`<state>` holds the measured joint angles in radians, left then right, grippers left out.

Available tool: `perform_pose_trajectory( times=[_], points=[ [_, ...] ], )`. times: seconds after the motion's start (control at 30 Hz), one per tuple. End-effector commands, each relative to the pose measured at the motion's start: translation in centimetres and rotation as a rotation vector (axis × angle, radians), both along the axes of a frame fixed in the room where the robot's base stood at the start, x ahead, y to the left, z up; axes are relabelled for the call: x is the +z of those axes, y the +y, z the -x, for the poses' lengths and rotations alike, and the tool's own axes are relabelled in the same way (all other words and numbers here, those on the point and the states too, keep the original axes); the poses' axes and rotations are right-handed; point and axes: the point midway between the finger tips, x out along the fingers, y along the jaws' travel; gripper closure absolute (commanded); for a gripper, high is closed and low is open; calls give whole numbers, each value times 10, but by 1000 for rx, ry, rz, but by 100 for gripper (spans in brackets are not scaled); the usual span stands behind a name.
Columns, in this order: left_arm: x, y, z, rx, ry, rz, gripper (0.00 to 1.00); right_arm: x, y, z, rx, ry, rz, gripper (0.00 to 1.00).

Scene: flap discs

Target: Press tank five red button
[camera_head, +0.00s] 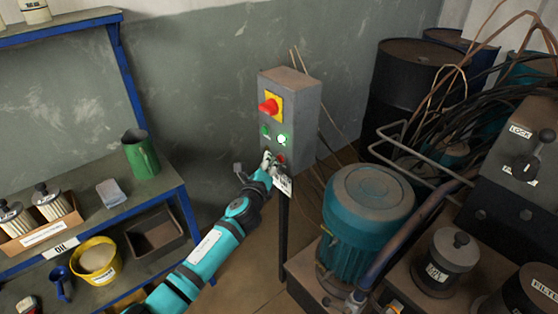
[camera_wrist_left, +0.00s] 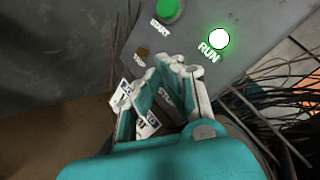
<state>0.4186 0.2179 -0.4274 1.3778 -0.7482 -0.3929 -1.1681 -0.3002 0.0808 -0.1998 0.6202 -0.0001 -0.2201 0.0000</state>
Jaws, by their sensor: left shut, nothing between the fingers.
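A grey control box (camera_head: 300,110) stands on a thin post in the middle of the head view. It has a large red mushroom button (camera_head: 268,106) on a yellow plate, a green button (camera_head: 265,132), a lit lamp (camera_head: 282,139) and a small red button (camera_head: 281,158) low on its face. My left gripper (camera_head: 268,160) is shut and empty at the lower part of the box face. In the left wrist view its fingers (camera_wrist_left: 170,68) lie below the green START button (camera_wrist_left: 168,11) and the lit RUN lamp (camera_wrist_left: 219,39). The fingers hide part of the lower face; contact is unclear.
A blue-framed shelf (camera_head: 170,185) with a green jug (camera_head: 140,155) and a yellow bucket (camera_head: 97,262) is at left.

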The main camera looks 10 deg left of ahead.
Motion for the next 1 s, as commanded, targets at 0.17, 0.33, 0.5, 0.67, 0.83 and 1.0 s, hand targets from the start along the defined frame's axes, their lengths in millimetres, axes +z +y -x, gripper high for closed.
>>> perform_pose_trajectory(
  times=[0.17,0.33,0.5,0.67,0.83,1.0],
  points=[
    [0,-1,-1,1,1,0,100,0,2,0,-1,-1,-2,60],
    [0,-1,-1,1,1,0,100,0,2,0,-1,0,-3,60],
    [-1,-2,-2,0,1,1,100,-1,2,0,-1,0,-3,60],
    [-1,-3,-4,0,1,1,100,-2,2,0,-1,-1,-2,60],
    [-1,-4,-5,0,1,1,100,-2,2,0,-1,-1,-2,60],
    [0,-5,-7,1,1,1,100,-3,2,0,-1,-1,-2,60]
  ],
)
